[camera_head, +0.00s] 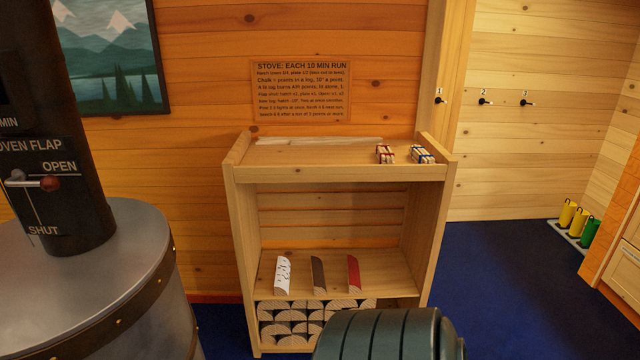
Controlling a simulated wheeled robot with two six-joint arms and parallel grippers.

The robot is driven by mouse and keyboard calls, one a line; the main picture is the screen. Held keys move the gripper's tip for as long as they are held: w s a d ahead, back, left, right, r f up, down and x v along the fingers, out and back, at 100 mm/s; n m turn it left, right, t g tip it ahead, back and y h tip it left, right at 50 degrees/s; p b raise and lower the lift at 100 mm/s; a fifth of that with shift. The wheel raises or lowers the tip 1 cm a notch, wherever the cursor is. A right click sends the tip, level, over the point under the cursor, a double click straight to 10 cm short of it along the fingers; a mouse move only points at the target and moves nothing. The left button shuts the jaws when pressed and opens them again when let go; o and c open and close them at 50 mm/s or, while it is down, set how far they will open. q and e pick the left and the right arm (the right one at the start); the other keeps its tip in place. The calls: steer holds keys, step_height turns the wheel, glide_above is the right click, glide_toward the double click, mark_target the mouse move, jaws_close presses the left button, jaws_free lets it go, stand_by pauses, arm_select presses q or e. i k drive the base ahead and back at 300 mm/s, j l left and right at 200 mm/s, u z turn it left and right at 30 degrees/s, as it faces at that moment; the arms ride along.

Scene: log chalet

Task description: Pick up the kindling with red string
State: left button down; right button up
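The kindling with red string (385,154) is a small bundle of pale sticks on the top board of the wooden shelf (320,173), towards its right end. A similar bundle with blue string (422,155) lies just to its right, a small gap apart. Both lie behind the board's front edge, and neither is held. Neither of my grippers is in view, so I cannot see how they stand relative to the bundles.
A pale strip lies at the back of the top board. Below are a white marked log (283,274), a brown log (318,275), a red log (354,273) and stacked firewood. A metal stove (90,285) stands left.

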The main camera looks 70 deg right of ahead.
mark_target(384, 155)
steer(key=z, duration=2.7)
